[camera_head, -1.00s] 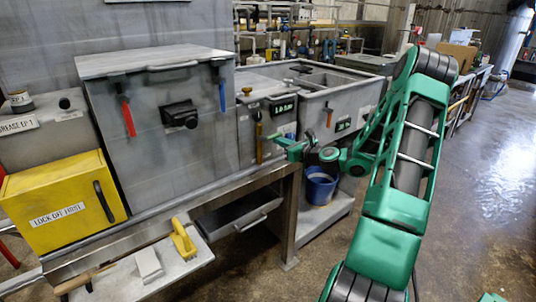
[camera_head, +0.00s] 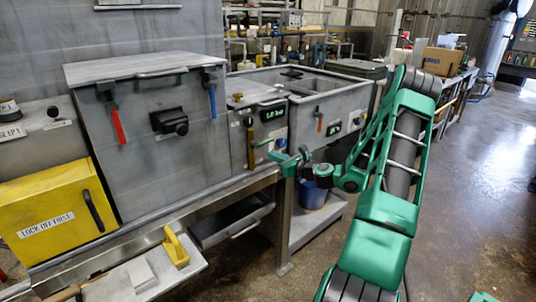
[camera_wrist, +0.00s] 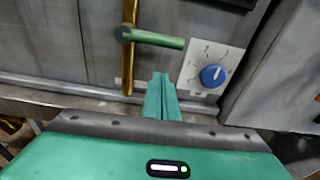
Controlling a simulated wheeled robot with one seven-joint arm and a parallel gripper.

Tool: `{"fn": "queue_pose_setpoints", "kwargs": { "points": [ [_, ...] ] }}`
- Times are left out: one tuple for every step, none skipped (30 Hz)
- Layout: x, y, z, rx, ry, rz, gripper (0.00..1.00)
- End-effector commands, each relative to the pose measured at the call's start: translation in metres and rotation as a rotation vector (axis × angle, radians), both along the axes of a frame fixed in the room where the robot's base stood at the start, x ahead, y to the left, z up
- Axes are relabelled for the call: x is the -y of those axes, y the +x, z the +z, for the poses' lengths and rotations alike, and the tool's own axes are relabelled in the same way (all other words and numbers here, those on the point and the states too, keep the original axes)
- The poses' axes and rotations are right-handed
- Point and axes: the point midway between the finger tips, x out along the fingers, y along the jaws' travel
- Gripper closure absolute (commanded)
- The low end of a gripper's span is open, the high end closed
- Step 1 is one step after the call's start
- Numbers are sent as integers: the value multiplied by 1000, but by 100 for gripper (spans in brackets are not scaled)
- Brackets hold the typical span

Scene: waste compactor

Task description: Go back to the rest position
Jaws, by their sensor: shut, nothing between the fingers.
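My gripper (camera_head: 287,160) is in front of the small grey control cabinet (camera_head: 240,118), with its green fingers shut together and empty. In the wrist view the closed fingers (camera_wrist: 162,97) point at the cabinet front. They are just below a green lever (camera_wrist: 155,39) on a vertical brass rod (camera_wrist: 129,45), and appear apart from it. A blue dial (camera_wrist: 213,75) on a white plate is to the right of the fingertips. My arm stretches from the bottom right of the head view up and back to the cabinet.
A large grey lidded box (camera_head: 160,150) and a yellow "LOCK OFF FIRST" box (camera_head: 52,212) stand at left. A low shelf (camera_head: 195,262) holds a yellow-handled tool (camera_head: 176,248). A blue bucket (camera_head: 312,195) is behind my gripper. Open floor (camera_head: 470,190) lies at right.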

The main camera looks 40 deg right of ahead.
Motion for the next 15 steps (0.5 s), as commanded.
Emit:
{"fn": "queue_pose_setpoints", "kwargs": {
  "points": [
    [2, -10, 0, -3, 1, -3, 100],
    [1, -16, 1, -3, 3, -2, 100],
    [1, -23, 2, -2, 2, -1, 100],
    [2, -29, 3, -3, 3, -2, 100],
    [2, -34, 4, -2, 2, -1, 100],
    [2, -41, 5, -2, 2, 0, 100],
    [2, -46, 6, -3, 2, 1, 100],
    [2, -50, 7, -2, 1, 1, 100],
    [2, -55, 8, -1, 2, 1, 100],
    [2, -59, 8, -2, 2, 2, 100],
    [2, -62, 8, -2, 1, 3, 100],
    [2, -66, 8, -2, 0, 4, 100],
    [2, -68, 9, -2, 0, 4, 100],
    [2, -70, 9, -2, 1, 4, 100],
    [1, -71, 10, -1, 1, 4, 100]
  ]
}}
